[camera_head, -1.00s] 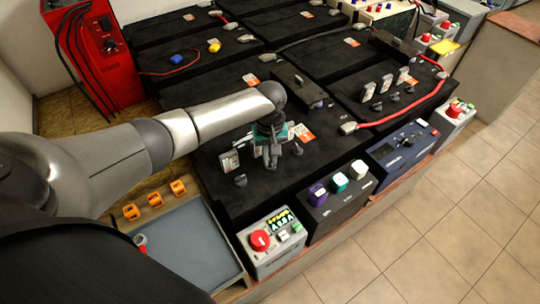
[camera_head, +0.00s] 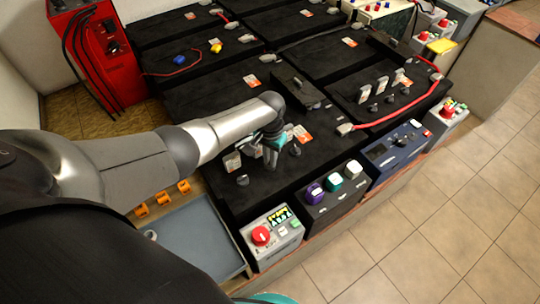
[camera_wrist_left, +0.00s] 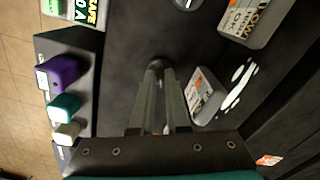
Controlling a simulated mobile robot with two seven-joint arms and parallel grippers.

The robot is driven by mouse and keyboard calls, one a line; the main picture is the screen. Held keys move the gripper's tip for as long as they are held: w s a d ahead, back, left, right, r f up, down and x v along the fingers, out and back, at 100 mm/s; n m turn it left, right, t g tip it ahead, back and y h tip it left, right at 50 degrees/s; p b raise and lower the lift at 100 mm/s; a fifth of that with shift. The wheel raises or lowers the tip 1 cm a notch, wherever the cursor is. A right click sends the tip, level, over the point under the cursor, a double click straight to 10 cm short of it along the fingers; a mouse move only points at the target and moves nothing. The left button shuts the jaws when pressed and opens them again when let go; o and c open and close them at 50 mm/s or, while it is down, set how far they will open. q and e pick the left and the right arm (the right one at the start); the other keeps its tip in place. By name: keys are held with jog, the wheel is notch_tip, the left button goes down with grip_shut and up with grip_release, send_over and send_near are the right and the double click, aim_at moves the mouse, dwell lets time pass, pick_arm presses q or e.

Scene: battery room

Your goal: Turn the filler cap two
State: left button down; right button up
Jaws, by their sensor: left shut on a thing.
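My left gripper (camera_head: 270,163) points down at the near black battery (camera_head: 225,195). In the left wrist view its two fingers (camera_wrist_left: 157,72) are shut on a small dark round filler cap (camera_wrist_left: 154,64). The fingers and arm mostly hide this cap in the head view. A dark cap (camera_head: 242,180) stands to the left of the gripper and another (camera_head: 294,150) to its right, both apart from it. Pale printed tags stand beside the caps, one (camera_wrist_left: 204,95) close to the fingers. Only a teal edge, probably of my right gripper, shows at the bottom of the head view; its jaws are hidden.
A grey box with a red button (camera_head: 261,235), a box with purple, teal and white knobs (camera_head: 330,203) and a blue box (camera_head: 398,150) line the front. A grey tray (camera_head: 195,240) lies at left. More batteries stand behind.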

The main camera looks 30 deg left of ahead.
pick_arm(q)
jog(key=m, duration=0.4)
jog(key=shift+m, duration=0.4)
dwell(0.4)
jog(key=c, duration=0.9)
grip_release()
notch_tip(320, 180, up, 15)
jog(key=p, duration=0.6)
jog(key=shift+r, duration=0.15)
